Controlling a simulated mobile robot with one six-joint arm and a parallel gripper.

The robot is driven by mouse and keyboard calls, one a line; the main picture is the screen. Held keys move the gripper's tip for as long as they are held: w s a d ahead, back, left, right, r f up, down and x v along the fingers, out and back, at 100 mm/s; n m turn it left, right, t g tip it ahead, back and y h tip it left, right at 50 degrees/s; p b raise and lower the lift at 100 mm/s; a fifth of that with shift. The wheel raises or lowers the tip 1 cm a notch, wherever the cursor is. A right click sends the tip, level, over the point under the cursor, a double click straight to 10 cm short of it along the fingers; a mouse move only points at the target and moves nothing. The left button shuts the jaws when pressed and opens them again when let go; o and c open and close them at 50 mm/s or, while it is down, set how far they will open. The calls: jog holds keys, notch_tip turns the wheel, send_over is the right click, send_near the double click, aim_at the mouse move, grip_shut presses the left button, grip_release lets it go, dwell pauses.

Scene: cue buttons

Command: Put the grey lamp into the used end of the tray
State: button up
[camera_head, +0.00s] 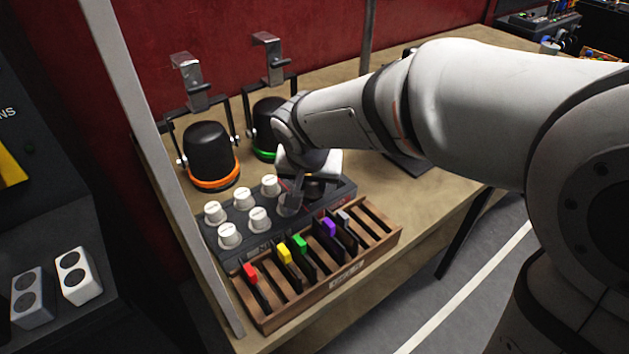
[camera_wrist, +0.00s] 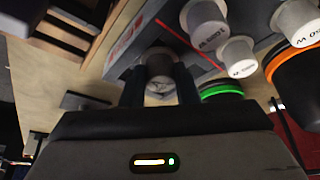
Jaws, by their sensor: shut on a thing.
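The grey lamp (camera_head: 289,205) is a small cap-shaped piece, darker than the white ones. My gripper (camera_head: 295,190) points down and is shut on it; in the wrist view the lamp (camera_wrist: 160,66) sits between the two dark fingers (camera_wrist: 160,88). The tray (camera_head: 340,189) is long and dark, with several white lamps (camera_head: 258,219) standing in its left part. A red line (camera_wrist: 188,40) crosses the tray, and the grey lamp is over the end beyond it, where red lettering shows, unreadable. I cannot tell whether the lamp touches the tray floor.
A wooden slotted box (camera_head: 310,312) with coloured tabs stands close in front of the tray. Behind it hang two black lamp housings, one with an orange ring (camera_head: 214,184), one with a green ring (camera_head: 262,155). A grey post (camera_head: 150,150) rises at the left.

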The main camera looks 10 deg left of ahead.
jog(key=shift+f+b, duration=0.45)
jog(key=shift+f, duration=0.15)
jog(key=o, duration=1)
jog(key=shift+o, duration=0.2)
jog(key=v, duration=0.8)
jog(key=shift+f, duration=0.1)
